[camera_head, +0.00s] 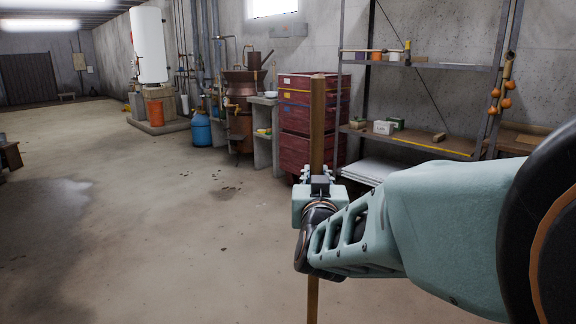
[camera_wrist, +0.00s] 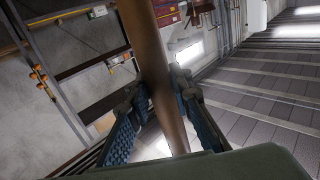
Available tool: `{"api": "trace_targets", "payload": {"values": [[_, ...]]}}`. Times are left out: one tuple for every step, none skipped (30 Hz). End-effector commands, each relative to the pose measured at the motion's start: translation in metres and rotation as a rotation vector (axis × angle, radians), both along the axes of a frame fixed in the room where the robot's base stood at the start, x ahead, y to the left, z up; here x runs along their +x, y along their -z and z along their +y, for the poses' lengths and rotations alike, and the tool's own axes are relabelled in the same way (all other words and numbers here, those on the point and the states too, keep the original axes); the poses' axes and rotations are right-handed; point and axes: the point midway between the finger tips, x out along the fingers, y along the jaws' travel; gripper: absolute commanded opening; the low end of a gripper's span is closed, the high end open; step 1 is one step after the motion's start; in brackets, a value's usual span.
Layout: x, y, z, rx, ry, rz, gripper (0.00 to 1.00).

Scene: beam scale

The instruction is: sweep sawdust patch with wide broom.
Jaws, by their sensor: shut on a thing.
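A wooden broom handle (camera_head: 317,125) stands about upright in front of me in the head view. My gripper (camera_head: 320,182) is shut around the handle, and the shaft shows above and below it. In the wrist view the handle (camera_wrist: 147,45) runs between the two padded fingers of my gripper (camera_wrist: 158,92). The broom's head is out of view below the frame. I cannot make out a clear sawdust patch. A few small dark specks (camera_head: 226,190) lie on the concrete floor left of the handle.
Dark red stacked boxes (camera_head: 292,120) stand behind the handle. Metal shelving (camera_head: 460,145) lines the wall at right. A copper still (camera_head: 240,125) and a blue gas bottle (camera_head: 201,130) stand further left. The floor (camera_head: 130,215) at left and centre is open, with damp stains.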

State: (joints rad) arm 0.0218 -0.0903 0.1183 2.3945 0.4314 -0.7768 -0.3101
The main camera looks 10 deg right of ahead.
Motion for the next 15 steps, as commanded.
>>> {"api": "trace_targets", "payload": {"values": [[-0.007,-0.006,0.010,0.006,-0.012,-0.007,0.00],[-0.009,-0.006,0.013,0.007,-0.011,-0.006,0.00],[-0.011,-0.005,0.018,0.007,-0.012,-0.004,0.00],[-0.012,-0.004,0.021,0.009,-0.013,-0.003,0.00],[-0.013,-0.004,0.024,0.008,-0.014,-0.003,0.00],[-0.015,-0.004,0.028,0.009,-0.013,-0.003,0.00],[-0.017,-0.004,0.031,0.009,-0.014,-0.003,0.00],[-0.018,-0.004,0.034,0.009,-0.014,-0.003,0.00],[-0.020,-0.004,0.038,0.008,-0.014,-0.003,0.00],[-0.021,-0.004,0.041,0.010,-0.014,-0.003,0.00],[-0.023,-0.004,0.044,0.010,-0.014,-0.003,0.00],[-0.024,-0.004,0.048,0.010,-0.015,-0.003,0.00],[-0.026,-0.004,0.051,0.008,-0.015,-0.004,0.00],[-0.027,-0.004,0.054,0.010,-0.014,-0.003,0.00],[-0.029,-0.004,0.057,0.010,-0.014,-0.003,0.00]]}}
